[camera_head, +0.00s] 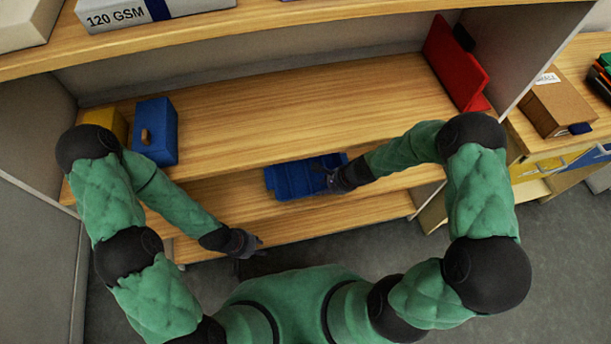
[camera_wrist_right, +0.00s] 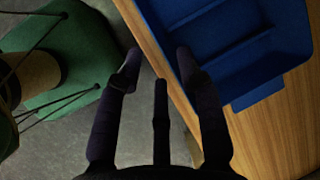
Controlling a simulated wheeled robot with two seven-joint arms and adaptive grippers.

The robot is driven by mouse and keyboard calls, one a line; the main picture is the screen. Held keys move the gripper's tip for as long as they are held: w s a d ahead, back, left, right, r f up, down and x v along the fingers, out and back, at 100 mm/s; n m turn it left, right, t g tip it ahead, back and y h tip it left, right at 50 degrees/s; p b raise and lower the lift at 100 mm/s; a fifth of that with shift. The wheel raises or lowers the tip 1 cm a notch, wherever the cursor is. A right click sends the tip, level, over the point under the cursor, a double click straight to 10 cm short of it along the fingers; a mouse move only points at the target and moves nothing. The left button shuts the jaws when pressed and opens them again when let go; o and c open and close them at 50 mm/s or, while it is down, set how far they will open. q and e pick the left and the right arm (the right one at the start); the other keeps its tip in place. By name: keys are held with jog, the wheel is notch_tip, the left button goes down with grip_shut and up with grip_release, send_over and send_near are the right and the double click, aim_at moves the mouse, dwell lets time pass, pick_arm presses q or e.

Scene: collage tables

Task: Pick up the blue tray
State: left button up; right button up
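The blue tray (camera_head: 292,181) lies on a lower wooden shelf of the unit, near its front edge, in the head view. It has raised dividers and looks empty. Its near part also shows at the upper right of the right wrist view (camera_wrist_right: 225,50). My right gripper (camera_head: 332,179) is at the tray's right end. In the right wrist view its fingers (camera_wrist_right: 158,64) are apart, with nothing held between them; one fingertip overlaps the tray's edge, and contact is unclear. My left gripper (camera_head: 250,243) hangs in front of the shelves, empty-looking, its fingers too small to judge.
A blue box (camera_head: 155,130) and a yellow box (camera_head: 105,123) stand at the left of the shelf above. A red binder-like object (camera_head: 453,65) stands at its right end. A brown box (camera_head: 557,104) sits on the side cabinet. The middle of the upper shelf is clear.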

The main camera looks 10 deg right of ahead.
jog(key=b+x, duration=0.1)
jog(key=x, duration=0.2)
jog(key=shift+a+f, duration=0.1)
jog(key=shift+f, duration=0.15)
jog(key=b+x, duration=0.3)
jog(key=x, duration=0.1)
jog(key=shift+s+a+f, duration=0.15)
jog(key=shift+s, duration=0.15)
jog(key=shift+w+a+f+b, duration=0.2)
jog(key=shift+f+b, duration=0.1)
jog(key=shift+f, duration=0.1)
jog(key=shift+r, duration=0.1)
grip_shut()
